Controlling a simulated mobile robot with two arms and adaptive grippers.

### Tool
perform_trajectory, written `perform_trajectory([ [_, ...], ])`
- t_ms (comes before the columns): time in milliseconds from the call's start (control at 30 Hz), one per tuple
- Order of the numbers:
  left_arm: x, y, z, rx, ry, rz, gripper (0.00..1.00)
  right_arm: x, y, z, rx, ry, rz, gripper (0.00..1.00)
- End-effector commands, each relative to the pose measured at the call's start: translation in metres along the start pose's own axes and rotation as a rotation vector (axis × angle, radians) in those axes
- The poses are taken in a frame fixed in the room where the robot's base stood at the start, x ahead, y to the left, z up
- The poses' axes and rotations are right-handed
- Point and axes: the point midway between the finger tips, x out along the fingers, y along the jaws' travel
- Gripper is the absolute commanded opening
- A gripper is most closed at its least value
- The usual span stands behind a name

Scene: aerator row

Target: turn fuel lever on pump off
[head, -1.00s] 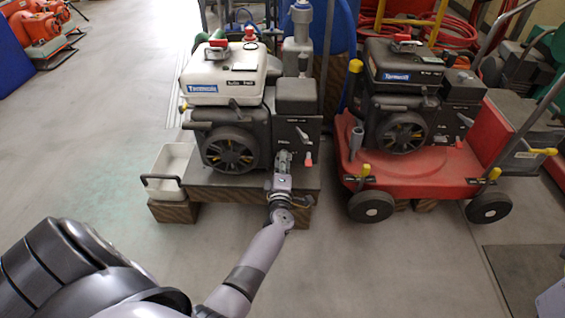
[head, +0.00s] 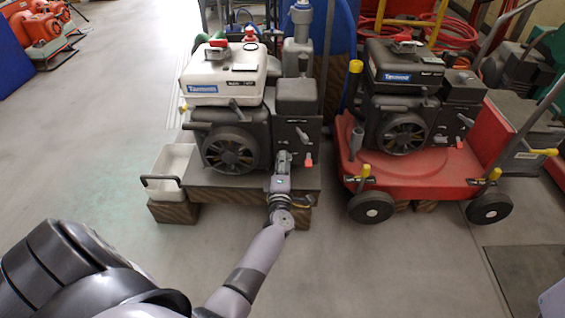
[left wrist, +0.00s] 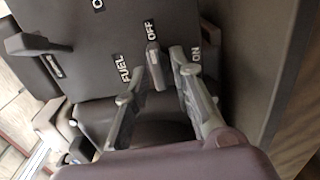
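The pump (head: 224,83) with a white tank and dark engine stands on a low wooden-edged platform. In the left wrist view, the small grey fuel lever (left wrist: 155,66) has one end just beside the OFF label (left wrist: 150,30). The FUEL label (left wrist: 123,68) is left of it and the ON label (left wrist: 196,56) right of it. My left gripper (head: 284,157) is at the engine's lower front. Its fingers (left wrist: 158,84) are spread, one on each side of the lever; contact cannot be told. In the head view the gripper hides the lever. My right gripper is out of view.
A dark lever (left wrist: 36,45) juts from the panel nearby. A red-tipped lever (head: 308,160) sits right of my gripper. A similar engine on a red wheeled cart (head: 410,174) stands to the right, and a white bin (head: 172,162) to the left.

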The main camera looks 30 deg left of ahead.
Motion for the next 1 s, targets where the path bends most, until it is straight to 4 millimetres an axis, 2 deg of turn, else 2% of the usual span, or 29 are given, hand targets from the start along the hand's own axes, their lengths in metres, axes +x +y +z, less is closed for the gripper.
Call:
perform_trajectory([
  [100,0.0,0.001,0.0,0.001,0.0,0.001,0.31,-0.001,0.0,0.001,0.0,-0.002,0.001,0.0],
  [400,-0.003,0.001,0.0,0.001,0.0,0.001,0.31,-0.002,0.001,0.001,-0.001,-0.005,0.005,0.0],
  [467,-0.009,0.0,0.0,0.001,-0.001,0.0,0.31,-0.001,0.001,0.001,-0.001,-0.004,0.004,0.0],
  [800,-0.062,0.0,0.0,0.001,0.0,0.0,0.31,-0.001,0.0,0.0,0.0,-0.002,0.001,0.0],
  [1000,-0.075,0.001,0.0,0.001,0.0,0.002,0.31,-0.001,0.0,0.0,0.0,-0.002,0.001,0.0],
])
